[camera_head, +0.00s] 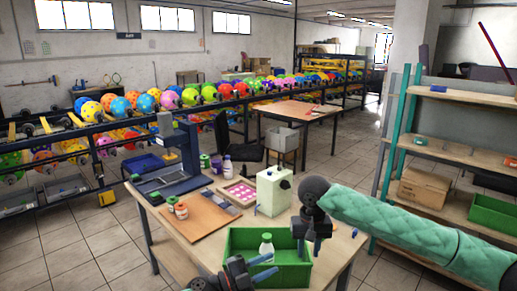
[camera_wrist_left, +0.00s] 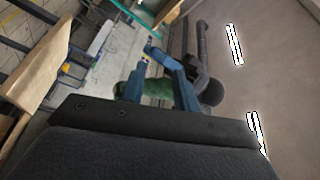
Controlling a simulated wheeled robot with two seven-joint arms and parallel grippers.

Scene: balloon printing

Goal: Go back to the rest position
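My left gripper (camera_head: 274,265) is at the bottom of the head view, low over the front of the green bin (camera_head: 242,240). Its two blue-grey fingers are apart with nothing between them; they also show in the left wrist view (camera_wrist_left: 147,54). My right gripper (camera_head: 309,248) hangs with its fingers down at the bin's right end. Its fingers look apart and empty. The left gripper partly hides the bin's front.
Shelves (camera_head: 448,150) stand at the right. A balloon rack (camera_head: 60,140) stands behind.

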